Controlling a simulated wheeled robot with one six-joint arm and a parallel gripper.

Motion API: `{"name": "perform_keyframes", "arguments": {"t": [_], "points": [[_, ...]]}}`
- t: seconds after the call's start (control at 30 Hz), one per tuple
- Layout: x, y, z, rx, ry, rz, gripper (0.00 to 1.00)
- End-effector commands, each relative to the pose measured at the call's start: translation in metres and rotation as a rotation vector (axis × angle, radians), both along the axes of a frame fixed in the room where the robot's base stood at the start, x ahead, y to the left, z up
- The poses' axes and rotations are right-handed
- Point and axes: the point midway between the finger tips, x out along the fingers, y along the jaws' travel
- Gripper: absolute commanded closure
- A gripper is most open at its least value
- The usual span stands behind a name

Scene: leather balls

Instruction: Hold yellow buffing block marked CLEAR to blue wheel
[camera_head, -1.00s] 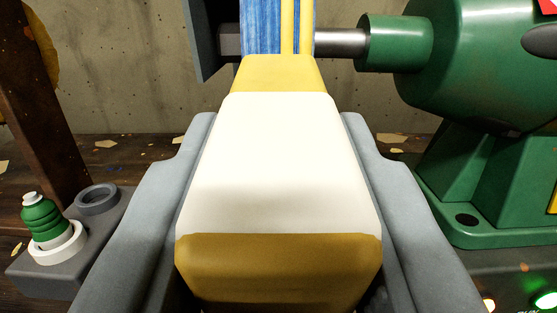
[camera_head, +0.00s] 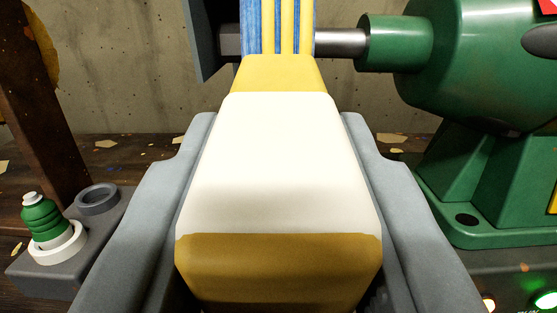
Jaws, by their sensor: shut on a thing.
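The buffing block (camera_head: 279,170) is yellow at both ends with a wide white band around its middle. No CLEAR marking can be read on the faces I see. My gripper (camera_head: 278,150) is shut on the block, one grey finger along each side. The block's far yellow end meets the lower part of the blue wheel (camera_head: 250,28) in the picture and looks pressed to it. The wheel carries several yellow stripes on its blue rim. The block hides the wheel's lower part.
A green motor housing (camera_head: 460,60) stands at the right, its steel shaft (camera_head: 340,43) running to the wheel. A dark plate (camera_head: 202,40) is left of the wheel. A green bottle (camera_head: 44,220) stands in a grey holder (camera_head: 95,235) at the lower left, beside a brown post (camera_head: 40,110).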

Motion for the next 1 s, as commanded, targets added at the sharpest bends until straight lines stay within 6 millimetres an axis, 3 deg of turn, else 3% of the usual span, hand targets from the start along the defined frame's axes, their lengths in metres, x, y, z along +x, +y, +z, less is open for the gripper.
{"name": "perform_keyframes", "arguments": {"t": [0.53, 1.0], "points": [[-0.003, 0.0, 0.0, 0.0, -0.001, 0.0, 0.89], [-0.033, 0.0, -0.004, 0.0, -0.001, 0.0, 0.89]]}}
